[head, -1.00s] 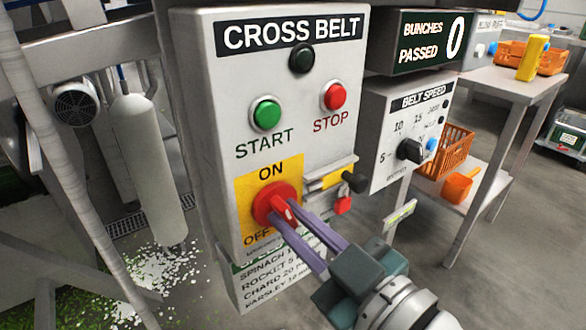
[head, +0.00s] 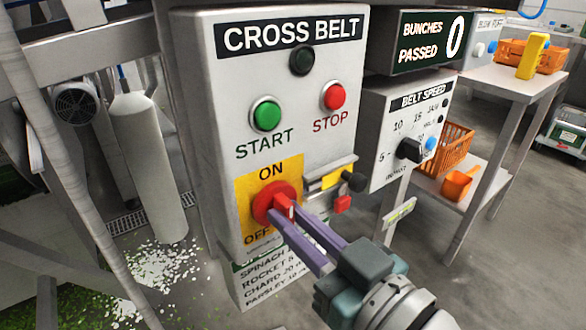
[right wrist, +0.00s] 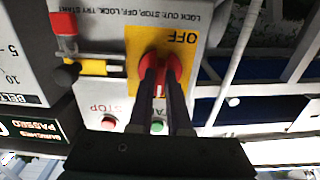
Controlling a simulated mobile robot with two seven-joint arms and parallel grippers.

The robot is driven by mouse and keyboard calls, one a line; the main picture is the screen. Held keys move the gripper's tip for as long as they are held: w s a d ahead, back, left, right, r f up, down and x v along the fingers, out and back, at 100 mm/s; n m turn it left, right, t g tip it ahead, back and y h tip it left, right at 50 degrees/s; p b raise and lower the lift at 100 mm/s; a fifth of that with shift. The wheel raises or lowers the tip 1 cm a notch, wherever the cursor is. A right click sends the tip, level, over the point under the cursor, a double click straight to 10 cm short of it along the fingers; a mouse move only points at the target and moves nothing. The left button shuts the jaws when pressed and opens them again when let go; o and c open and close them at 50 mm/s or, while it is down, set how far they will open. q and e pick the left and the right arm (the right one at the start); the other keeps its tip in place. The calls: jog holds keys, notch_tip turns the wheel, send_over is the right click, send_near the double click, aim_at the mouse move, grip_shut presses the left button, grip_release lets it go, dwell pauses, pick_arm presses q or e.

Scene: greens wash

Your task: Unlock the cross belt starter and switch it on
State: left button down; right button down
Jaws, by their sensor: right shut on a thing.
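The grey cross belt starter box (head: 215,130) stands in the middle of the head view. Its red rotary switch (head: 262,203) sits on a yellow plate between ON and OFF. My right gripper (head: 286,213) is shut on the switch's red handle, one finger on each side; the right wrist view also shows the red switch (right wrist: 172,66) between the fingers. A red padlock (head: 342,204) is on the bracket to the right of the switch, beside a black knob (head: 355,182). The green START button (head: 266,115), red STOP button (head: 334,96) and dark lamp (head: 302,60) are above. My left gripper is not in view.
The belt speed box (head: 385,130) and bunches-passed display (head: 430,40) are close on the right. A table (head: 540,88) with orange crates stands behind. A steel frame post (head: 60,150) and pale cylinder (head: 150,165) are on the left. Open floor lies lower right.

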jog(key=c, duration=0.9)
grip_release()
jog(key=shift+o, duration=0.2)
jog(key=p+v, duration=0.2)
jog(key=v, duration=0.8)
notch_tip(320, 180, up, 11)
jog(key=d+m+g+h+p, duration=0.35)
jog(key=h+p, duration=0.25)
jog(key=p, duration=0.7)
jog(key=s+d+r+m+g+h+p, duration=0.1)
jog(key=s+d+r+g+h+p, duration=0.1)
jog(key=s+d+r+g+p, duration=0.35)
jog(key=s+d+r+m+g+h+p, duration=0.1)
jog(key=s+d+r+g+h+p, duration=0.15)
jog(key=s+r+p, duration=0.6)
notch_tip(320, 180, up, 36)
jog(key=p, duration=3.5)
jog(key=shift+d, duration=0.3)
